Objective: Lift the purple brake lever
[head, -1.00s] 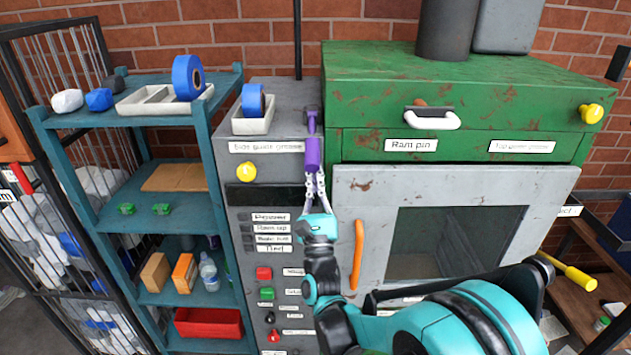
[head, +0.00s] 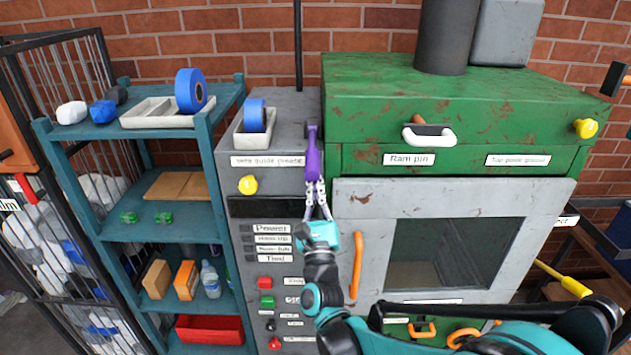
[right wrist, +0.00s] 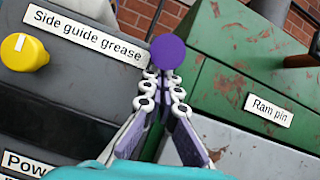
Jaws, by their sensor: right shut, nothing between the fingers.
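The purple brake lever (head: 313,160) stands out at the top front edge of the grey control cabinet, beside the green machine. In the right wrist view its round purple end (right wrist: 168,51) faces me, just beyond my fingertips. My right gripper (head: 316,186) is just below the lever's lower end in the head view. Its fingers are shut with nothing between them; the tips (right wrist: 164,76) are at or very near the knob, and I cannot tell whether they touch it. My left gripper is not in view.
The green machine (head: 460,90) with its Ram pin label stands close on the right. A yellow knob (head: 247,185) is left of the lever. A grey tray with a blue roll (head: 254,115) sits on the cabinet top. A teal shelf (head: 190,235) stands left.

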